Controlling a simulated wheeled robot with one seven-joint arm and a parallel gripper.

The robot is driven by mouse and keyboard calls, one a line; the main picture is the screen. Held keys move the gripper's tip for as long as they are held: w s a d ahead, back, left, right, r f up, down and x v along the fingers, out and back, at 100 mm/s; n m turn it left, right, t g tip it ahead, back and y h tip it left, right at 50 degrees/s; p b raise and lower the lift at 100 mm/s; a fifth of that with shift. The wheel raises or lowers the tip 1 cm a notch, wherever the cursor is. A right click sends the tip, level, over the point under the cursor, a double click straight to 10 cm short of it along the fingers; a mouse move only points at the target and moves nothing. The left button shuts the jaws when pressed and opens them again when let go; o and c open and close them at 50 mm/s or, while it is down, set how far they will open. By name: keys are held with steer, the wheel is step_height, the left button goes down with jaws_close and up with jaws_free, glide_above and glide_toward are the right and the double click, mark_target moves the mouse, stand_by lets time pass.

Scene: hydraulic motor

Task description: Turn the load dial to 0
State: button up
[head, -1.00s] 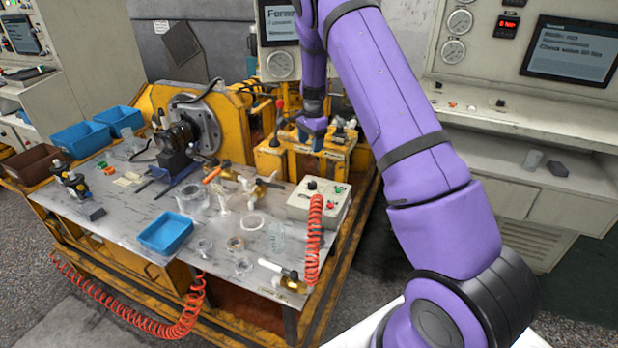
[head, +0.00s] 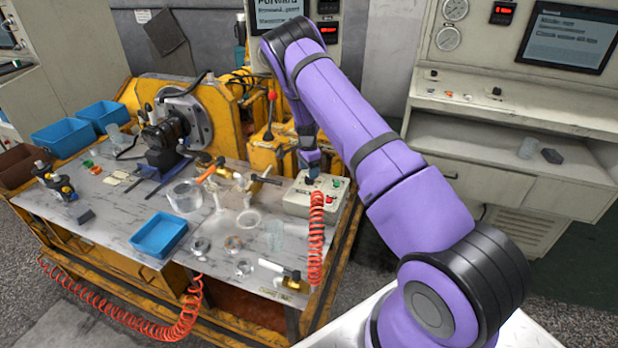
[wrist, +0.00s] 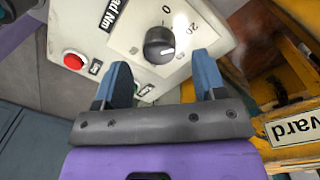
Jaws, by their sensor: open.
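The load dial (wrist: 158,47) is a round black knob with a white line, on a pale control box (wrist: 118,38). In the wrist view the line points to the right, while the printed 0 lies above the knob and a 20 to the upper right. The label beside it is partly cut off and reads "ad Nm". My gripper (wrist: 161,78) is open, its blue fingers one on each side and a little short of the knob in the picture; contact cannot be told. In the head view, my gripper (head: 310,168) is above the control box (head: 296,203) and hides the dial.
A red button (wrist: 74,60) is on the same panel, left of the dial in the wrist view. A blue tray (head: 176,220) lies on the table.

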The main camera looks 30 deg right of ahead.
steer(key=shift+s+f, duration=0.1)
steer(key=shift+f, duration=1.75)
steer(key=shift+c, duration=0.5)
steer(key=c, duration=0.8)
steer(key=shift+n, duration=0.3)
steer(key=n, duration=1.1)
steer(key=shift+n+h, duration=0.3)
